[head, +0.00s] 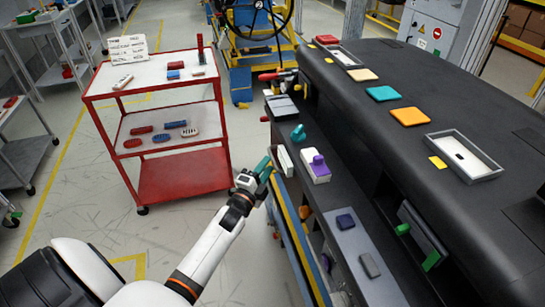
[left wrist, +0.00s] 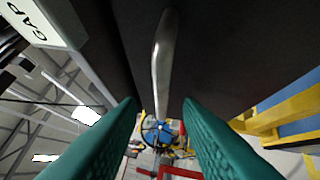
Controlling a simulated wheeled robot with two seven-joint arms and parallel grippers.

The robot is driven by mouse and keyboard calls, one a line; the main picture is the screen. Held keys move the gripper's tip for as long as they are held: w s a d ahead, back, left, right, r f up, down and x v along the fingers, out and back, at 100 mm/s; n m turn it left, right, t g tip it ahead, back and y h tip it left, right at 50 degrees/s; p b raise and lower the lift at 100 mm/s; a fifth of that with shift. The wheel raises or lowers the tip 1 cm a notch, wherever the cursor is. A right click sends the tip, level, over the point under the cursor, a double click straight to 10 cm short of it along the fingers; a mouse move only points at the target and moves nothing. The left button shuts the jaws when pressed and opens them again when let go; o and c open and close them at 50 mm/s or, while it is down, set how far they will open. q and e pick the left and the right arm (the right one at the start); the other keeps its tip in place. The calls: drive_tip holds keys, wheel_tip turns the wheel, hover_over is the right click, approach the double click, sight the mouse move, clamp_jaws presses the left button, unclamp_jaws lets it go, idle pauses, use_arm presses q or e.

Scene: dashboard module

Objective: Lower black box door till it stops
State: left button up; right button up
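My left gripper (head: 264,167) is at the left side of the dashboard module (head: 440,110), with teal fingers. In the left wrist view its fingers (left wrist: 161,108) are apart, with a gap between them. A curved silver handle (left wrist: 163,60) on a dark surface (left wrist: 225,50) lies in line with that gap; no contact shows. The dark surface looks like the black box door, but its opening angle cannot be told. In the head view I cannot make out this door or its handle clearly near the gripper. My right gripper is not in view.
A white block with a purple knob (head: 316,167) and a teal knob (head: 298,133) are close to my left gripper. A red cart (head: 140,147) with small parts stands to the left. Floor between cart and module is clear.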

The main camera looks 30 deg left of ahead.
sight(272, 156)
use_arm(q)
drive_tip(key=shift+w+a+r, duration=0.15)
drive_tip(key=shift+w, duration=1)
drive_tip(key=shift+w+a+r, duration=0.1)
drive_tip(key=shift+w, duration=1)
clamp_jaws()
